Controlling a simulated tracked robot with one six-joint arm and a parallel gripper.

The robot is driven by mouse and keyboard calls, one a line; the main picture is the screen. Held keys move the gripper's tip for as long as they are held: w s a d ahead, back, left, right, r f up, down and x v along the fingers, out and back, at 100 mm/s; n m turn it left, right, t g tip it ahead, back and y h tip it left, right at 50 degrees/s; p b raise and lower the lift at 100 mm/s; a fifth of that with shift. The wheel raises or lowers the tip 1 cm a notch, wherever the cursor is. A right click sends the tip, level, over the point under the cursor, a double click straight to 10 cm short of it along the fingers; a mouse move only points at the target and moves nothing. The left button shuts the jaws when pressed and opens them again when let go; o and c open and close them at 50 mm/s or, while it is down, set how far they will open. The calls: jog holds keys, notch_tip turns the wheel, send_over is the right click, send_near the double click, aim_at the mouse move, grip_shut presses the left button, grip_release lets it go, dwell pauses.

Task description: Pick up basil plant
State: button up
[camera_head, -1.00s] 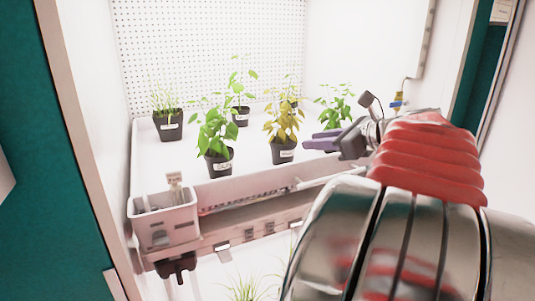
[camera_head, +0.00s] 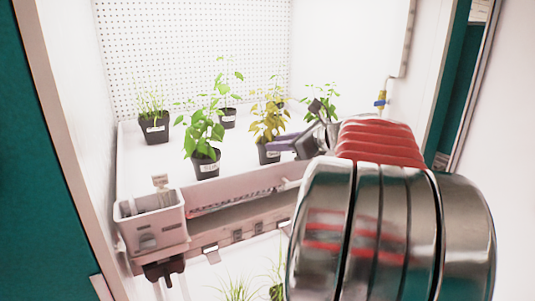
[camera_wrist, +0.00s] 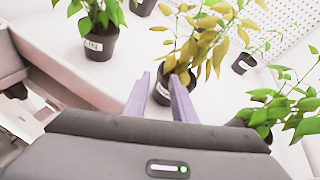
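Several potted plants stand on the white shelf, and I cannot tell for sure which is the basil. A yellow-leaved plant (camera_head: 269,118) is in a dark labelled pot; it also shows in the wrist view (camera_wrist: 205,35). A leafy green plant (camera_head: 203,135) stands left of it, also at the upper left of the wrist view (camera_wrist: 100,40). My gripper (camera_head: 272,146) is at the yellow plant's pot in the head view. In the wrist view my gripper (camera_wrist: 160,76) has its two purple fingers apart, with the yellow plant's pot beyond and partly between them.
A grass-like plant (camera_head: 153,117) and a green plant (camera_head: 229,95) stand further back. Another green plant (camera_head: 322,98) is at the right, close by my gripper in the wrist view (camera_wrist: 285,105). A grey bin (camera_head: 150,222) hangs at the shelf's front left corner. White walls enclose the shelf.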

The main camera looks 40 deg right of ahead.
aim_at(258, 145)
jog(key=shift+w, duration=0.15)
jog(key=x, duration=0.5)
jog(key=shift+w, duration=0.1)
jog(key=shift+w+d+f, duration=0.1)
jog(key=shift+w, duration=0.25)
jog(key=shift+s, duration=0.25)
jog(key=shift+w, duration=0.15)
jog(key=shift+c, duration=1.4)
grip_shut()
